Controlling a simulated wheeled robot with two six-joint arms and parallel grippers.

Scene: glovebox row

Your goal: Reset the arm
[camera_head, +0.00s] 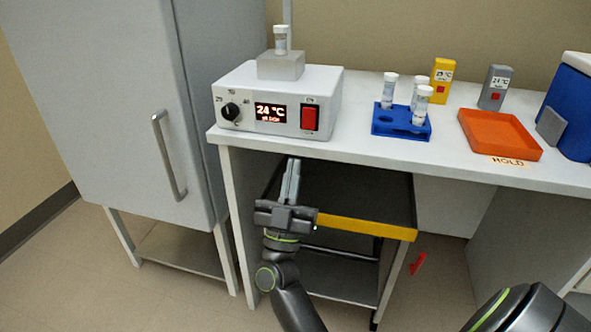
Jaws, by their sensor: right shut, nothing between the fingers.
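My right gripper (292,168) is in the lower middle of the head view, in front of the bench, with its fingers pointing up and away. Its fingers are together and hold nothing. It appears in front of the dark shelf space under the bench top and touches none of the bench items as far as I can see. Parts of my arm show at the bottom edge and lower right. My left gripper is not in view.
A heater box (240,85) with a vial (281,40) on its block stands on the white bench (370,152). A blue rack (400,128) holds several vials. An orange tray (500,135) lies at right. A dark cart (355,195) with a yellow edge stands below. A grey cabinet (105,90) is left.

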